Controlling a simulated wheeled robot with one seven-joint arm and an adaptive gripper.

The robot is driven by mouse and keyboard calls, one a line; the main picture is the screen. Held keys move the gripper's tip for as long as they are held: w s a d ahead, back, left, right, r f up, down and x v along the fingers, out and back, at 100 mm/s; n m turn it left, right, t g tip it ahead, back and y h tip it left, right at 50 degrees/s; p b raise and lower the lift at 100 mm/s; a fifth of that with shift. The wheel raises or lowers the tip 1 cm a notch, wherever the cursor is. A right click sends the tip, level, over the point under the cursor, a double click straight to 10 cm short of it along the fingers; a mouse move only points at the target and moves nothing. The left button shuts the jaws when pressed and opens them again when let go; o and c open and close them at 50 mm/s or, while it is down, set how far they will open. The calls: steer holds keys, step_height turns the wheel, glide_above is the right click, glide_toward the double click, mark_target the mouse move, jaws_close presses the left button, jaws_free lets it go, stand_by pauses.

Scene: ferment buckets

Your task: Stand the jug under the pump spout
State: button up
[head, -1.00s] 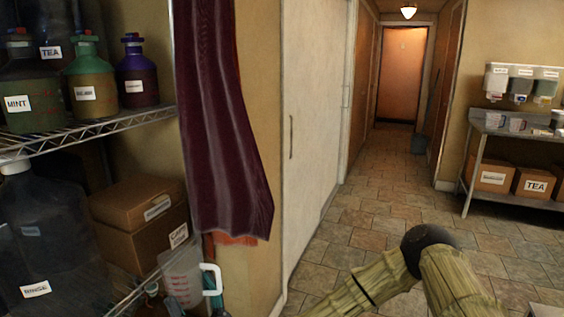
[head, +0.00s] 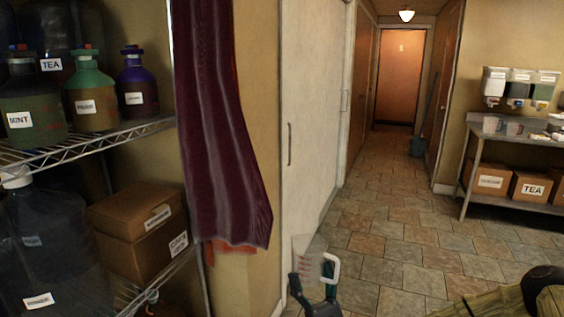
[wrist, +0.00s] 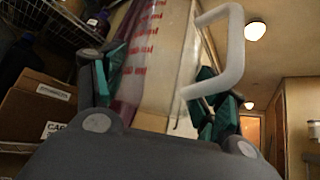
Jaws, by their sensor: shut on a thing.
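The jug (head: 305,249) is clear, with red measuring marks and a white handle. My gripper (head: 313,281), with teal fingers, is shut on it in the lower middle of the head view. The jug is off the floor and to the right of the wire shelf; it looks tilted. In the wrist view the jug (wrist: 155,62) is between the two fingers, with its handle on the right. I cannot make out a pump spout for certain. Three wall dispensers (head: 519,88) hang above the steel table at the right; their outlets are too small to tell.
The wire shelf (head: 95,142) at the left holds several labelled bottles and boxes. A dark red curtain (head: 222,120) hangs beside it. The steel table (head: 480,142) carries other cups, with boxes (head: 490,179) below. The tiled floor (head: 395,215) is clear up to the hallway.

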steer(key=d+m+t+h, duration=0.15)
steer(key=d+h, duration=0.25)
steer(key=d, duration=0.6)
step_height(320, 180, down, 13)
steer(key=s+m+t+h, duration=0.1)
steer(key=s+m+h, duration=0.1)
steer(key=h, duration=0.6)
steer(key=shift+s+d+r+m+p, duration=0.2)
steer(key=shift+s+m+p, duration=0.25)
steer(key=shift+m, duration=0.2)
steer(key=shift+a, duration=0.1)
